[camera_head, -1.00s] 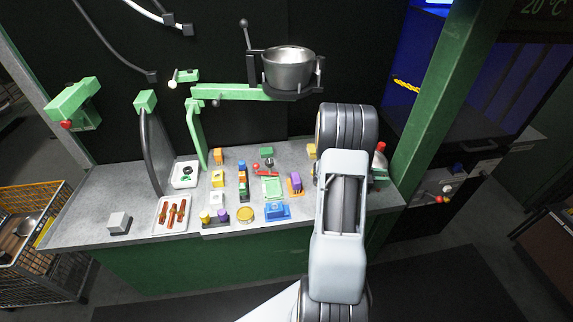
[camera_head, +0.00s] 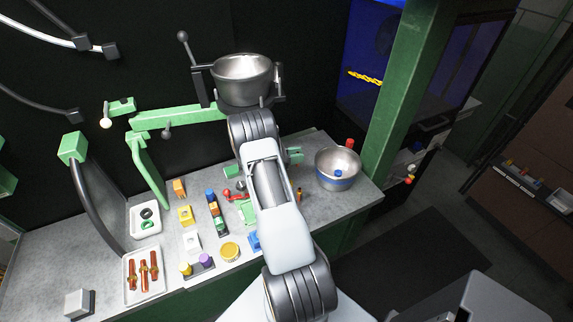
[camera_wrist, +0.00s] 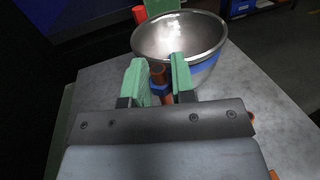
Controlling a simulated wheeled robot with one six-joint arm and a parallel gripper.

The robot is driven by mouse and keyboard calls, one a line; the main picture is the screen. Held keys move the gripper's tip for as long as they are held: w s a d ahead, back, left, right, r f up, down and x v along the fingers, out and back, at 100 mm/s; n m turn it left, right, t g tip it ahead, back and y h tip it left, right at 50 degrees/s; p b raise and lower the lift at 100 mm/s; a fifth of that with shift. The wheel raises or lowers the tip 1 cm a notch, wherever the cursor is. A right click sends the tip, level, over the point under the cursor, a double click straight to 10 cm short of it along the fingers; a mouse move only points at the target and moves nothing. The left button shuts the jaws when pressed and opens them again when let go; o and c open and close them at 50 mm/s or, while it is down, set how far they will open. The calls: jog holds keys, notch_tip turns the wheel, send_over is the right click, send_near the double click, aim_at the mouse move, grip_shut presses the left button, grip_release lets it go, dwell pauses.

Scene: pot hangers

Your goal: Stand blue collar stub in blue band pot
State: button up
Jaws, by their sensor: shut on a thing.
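The blue band pot (camera_head: 338,168) is a steel bowl standing on the right end of the grey counter. It also fills the top of the wrist view (camera_wrist: 185,38), its blue band below the rim. My gripper (camera_wrist: 160,78) has green fingers shut on the blue collar stub (camera_wrist: 157,72), a copper-coloured rod with a blue collar. The stub is held roughly upright and overlaps the pot's near rim in the picture; I cannot tell whether it is over the rim or in front of it. In the head view my arm hides most of the gripper and stub. A small blue spot shows inside the pot.
Another steel pot (camera_head: 242,75) hangs on a green bracket (camera_head: 180,117) above the counter. Blocks and a white tray (camera_head: 144,274) of copper-coloured rods lie left of my arm. A red-topped thing (camera_head: 349,143) stands behind the blue band pot, near a green post (camera_head: 405,90).

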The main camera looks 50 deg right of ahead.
jog(key=w+f, duration=0.2)
jog(key=f, duration=0.1)
jog(key=w+f, duration=0.1)
jog(key=shift+w+a+f+p, duration=0.1)
jog(key=shift+w+f+p, duration=0.2)
jog(key=shift+f+p, duration=0.1)
notch_tip(320, 180, down, 3)
jog(key=shift+w+r+p, duration=0.1)
jog(key=shift+r+p, duration=0.1)
jog(key=shift+p, duration=0.4)
jog(key=shift+f, duration=0.3)
jog(key=shift+f, duration=0.2)
jog(key=o, duration=0.6)
jog(key=shift+o, duration=0.2)
jog(key=shift+r, duration=0.1)
